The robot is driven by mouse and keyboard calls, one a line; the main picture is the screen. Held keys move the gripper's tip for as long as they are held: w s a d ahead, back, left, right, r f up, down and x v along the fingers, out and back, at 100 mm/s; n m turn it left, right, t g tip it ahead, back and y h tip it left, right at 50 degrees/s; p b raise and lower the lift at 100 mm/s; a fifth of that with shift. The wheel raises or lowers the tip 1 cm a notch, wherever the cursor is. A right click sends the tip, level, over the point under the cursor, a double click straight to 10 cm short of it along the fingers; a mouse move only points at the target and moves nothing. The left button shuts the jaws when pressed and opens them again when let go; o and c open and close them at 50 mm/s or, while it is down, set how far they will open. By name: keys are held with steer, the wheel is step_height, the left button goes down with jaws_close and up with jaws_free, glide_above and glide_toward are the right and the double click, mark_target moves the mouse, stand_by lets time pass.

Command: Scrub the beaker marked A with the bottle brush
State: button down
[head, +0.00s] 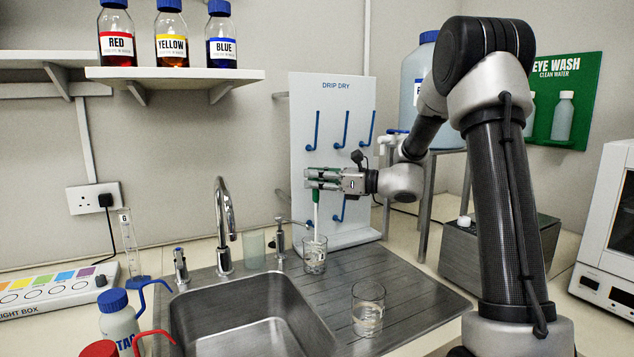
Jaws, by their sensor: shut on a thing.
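My gripper (312,180) is shut on the green handle of the bottle brush (316,196), in front of the drip board. The brush hangs upright with its pale lower part pointing down. Its lower end meets the mouth of a clear beaker (314,258) at the back of the draining board; I cannot tell how deep it reaches. A second clear beaker (368,312) stands upright nearer the front of the draining board. The marks on both beakers are too small to read, so I cannot tell which is A.
The white drip board (303,120) with blue pegs stands behind my gripper. The sink (250,315) and tap (222,225) are to the left. Wash bottles (118,322) stand at the front left. The ridged draining board (410,290) is clear right of the beakers.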

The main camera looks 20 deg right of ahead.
steer(key=shift+s+d, duration=0.25)
steer(key=shift+s, duration=0.45)
steer(key=shift+w+f, duration=0.2)
steer(key=shift+w, duration=0.1)
steer(key=shift+s+a+r, duration=0.15)
steer(key=shift+a+r, duration=0.05)
steer(key=shift+a, duration=0.4)
step_height(320, 180, up, 13)
steer(key=d, duration=0.1)
steer(key=shift+s, duration=0.3)
stand_by(0.3)
